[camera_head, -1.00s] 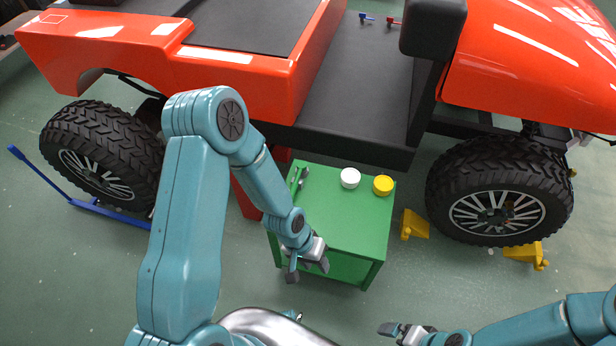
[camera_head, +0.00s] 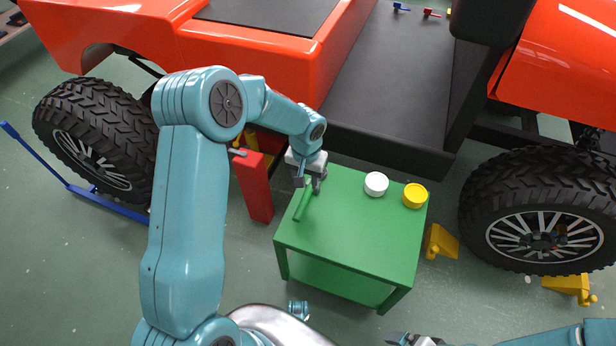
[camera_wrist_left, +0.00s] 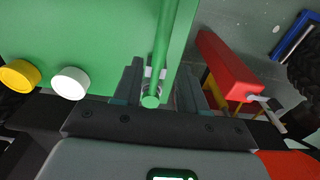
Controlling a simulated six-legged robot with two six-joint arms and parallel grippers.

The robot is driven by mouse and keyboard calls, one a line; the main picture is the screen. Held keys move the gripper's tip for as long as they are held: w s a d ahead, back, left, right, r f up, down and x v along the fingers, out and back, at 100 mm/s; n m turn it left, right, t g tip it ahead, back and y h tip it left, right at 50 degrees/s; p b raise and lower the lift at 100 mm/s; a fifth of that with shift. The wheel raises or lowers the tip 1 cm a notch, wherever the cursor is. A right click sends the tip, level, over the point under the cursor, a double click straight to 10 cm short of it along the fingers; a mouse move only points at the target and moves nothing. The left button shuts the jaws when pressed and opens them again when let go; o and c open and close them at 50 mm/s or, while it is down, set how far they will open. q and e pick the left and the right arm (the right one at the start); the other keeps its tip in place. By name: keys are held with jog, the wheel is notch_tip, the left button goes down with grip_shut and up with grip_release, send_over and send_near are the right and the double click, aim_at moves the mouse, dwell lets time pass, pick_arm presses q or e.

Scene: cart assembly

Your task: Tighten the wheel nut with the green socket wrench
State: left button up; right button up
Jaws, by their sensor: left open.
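The green socket wrench (camera_head: 302,206) lies on the green table (camera_head: 350,238) near its left edge. In the left wrist view the wrench (camera_wrist_left: 164,50) runs lengthwise between the fingers, its round green end close to the palm. My left gripper (camera_head: 311,183) is open over the wrench's far end, with one finger on each side of it; the left wrist view also shows the gripper (camera_wrist_left: 165,85). I cannot tell whether the fingers touch the wrench. My right gripper (camera_head: 412,340) is at the bottom edge, partly cut off. Wheels (camera_head: 95,140) and (camera_head: 540,225) are on the orange cart.
A white cap (camera_head: 376,184) and a yellow cap (camera_head: 414,196) stand on the table's far right. A red stand (camera_head: 254,188) is left of the table. Yellow chocks (camera_head: 440,241) are by the right wheel. A blue bar (camera_head: 105,207) lies by the left wheel.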

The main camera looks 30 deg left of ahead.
aim_at(306, 195)
pick_arm(q)
notch_tip(306, 195, down, 8)
jog(key=b, duration=0.4)
jog(key=shift+s+a+f+b, duration=0.1)
jog(key=shift+f+b, duration=0.1)
jog(key=shift+b, duration=0.1)
jog(key=shift+r+p, duration=0.3)
jog(key=shift+r, duration=0.05)
jog(key=c, duration=0.5)
grip_shut()
jog(key=shift+r+p, duration=1.6)
jog(key=shift+r, duration=1.05)
jog(key=shift+f, duration=0.1)
